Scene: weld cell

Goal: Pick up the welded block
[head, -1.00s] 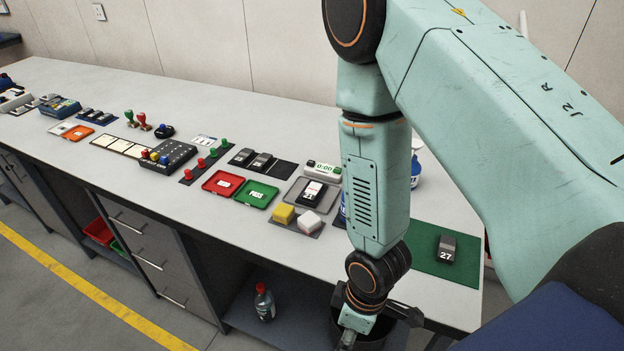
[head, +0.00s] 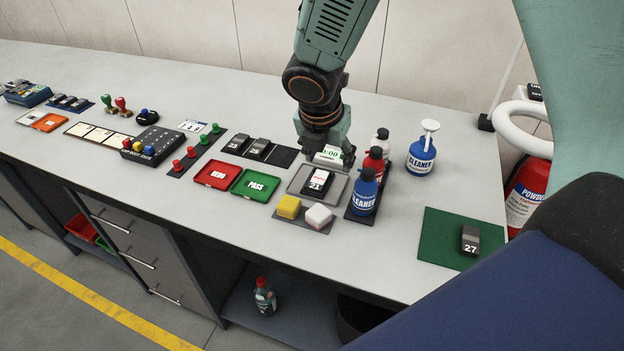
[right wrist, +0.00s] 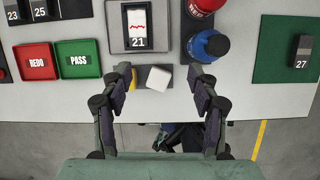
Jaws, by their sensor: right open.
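A dark block numbered 21 (head: 317,184) with a white top lies on a grey tray (head: 341,191). In the right wrist view the block (right wrist: 138,28) shows a red jagged line on its white face. Another dark block, numbered 27 (head: 470,240), lies on a green mat (head: 432,245) at the right; it also shows in the right wrist view (right wrist: 301,51). I cannot tell which one is the welded block. My right gripper (right wrist: 165,80) is open and empty, its fingers apart above the bench's front part. In the head view its wrist is just behind the grey tray. My left gripper is out of view.
Cleaner bottles (head: 364,192) stand close to the right of the grey tray. Yellow (head: 288,206) and white (head: 318,216) pads lie in front of it. Red (head: 217,174) and green (head: 256,186) trays are to its left. Bare bench (head: 385,250) lies between bottles and mat.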

